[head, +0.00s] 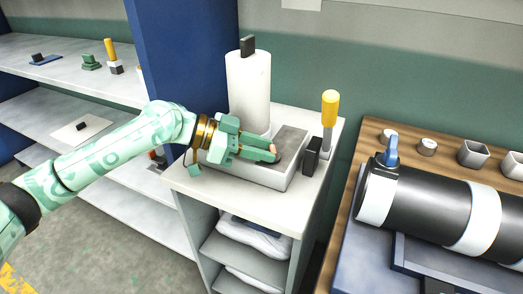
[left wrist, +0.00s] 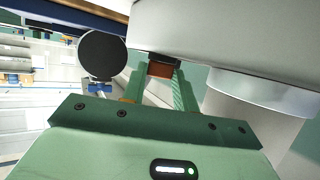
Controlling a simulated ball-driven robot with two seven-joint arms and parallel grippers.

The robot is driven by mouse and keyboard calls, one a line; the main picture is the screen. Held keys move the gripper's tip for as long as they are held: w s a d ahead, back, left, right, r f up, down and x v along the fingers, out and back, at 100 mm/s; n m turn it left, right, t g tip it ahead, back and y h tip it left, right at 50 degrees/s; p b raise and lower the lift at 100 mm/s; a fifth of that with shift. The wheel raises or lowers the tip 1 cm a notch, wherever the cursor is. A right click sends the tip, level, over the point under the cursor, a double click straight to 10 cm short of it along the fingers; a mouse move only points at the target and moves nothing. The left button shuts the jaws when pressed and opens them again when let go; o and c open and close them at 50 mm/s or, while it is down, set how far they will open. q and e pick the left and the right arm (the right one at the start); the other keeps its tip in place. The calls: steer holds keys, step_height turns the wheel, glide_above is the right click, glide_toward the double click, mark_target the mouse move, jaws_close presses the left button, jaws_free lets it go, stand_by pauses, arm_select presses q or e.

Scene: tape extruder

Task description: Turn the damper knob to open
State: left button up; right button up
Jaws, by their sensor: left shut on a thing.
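A blue upright knob (head: 391,150) stands on a collar on top of the black cylinder (head: 425,208) at the right; I cannot tell for certain whether it is the damper knob. A blue piece by a dark round end also shows in the left wrist view (left wrist: 98,87). My left gripper (head: 272,153) is at the grey box (head: 262,176) on the white cabinet, well left of the blue knob. It is shut on a small reddish-brown piece, seen between its fingers in the left wrist view (left wrist: 160,69). My right gripper is out of view.
A white cylinder (head: 248,90) with a black top piece stands behind the left gripper. A yellow-handled tool (head: 329,110) and a black block (head: 312,155) stand right of the grey box. A gap separates the cabinet from the wooden bench (head: 350,215). Cups line the bench's back.

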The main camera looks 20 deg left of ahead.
arm_select(q)
steer(key=o, duration=1)
steer(key=shift+a, duration=0.1)
steer(key=shift+s+a+r, duration=0.2)
steer(key=shift+a, duration=0.1)
steer(key=p+v, duration=0.5)
steer(key=v, duration=1)
steer(key=shift+s+a, duration=0.15)
steer(key=shift+a, duration=0.05)
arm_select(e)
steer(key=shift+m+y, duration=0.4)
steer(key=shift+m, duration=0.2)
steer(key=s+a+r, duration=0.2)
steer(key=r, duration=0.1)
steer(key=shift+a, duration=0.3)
arm_select(q)
steer(key=shift+f, duration=0.1)
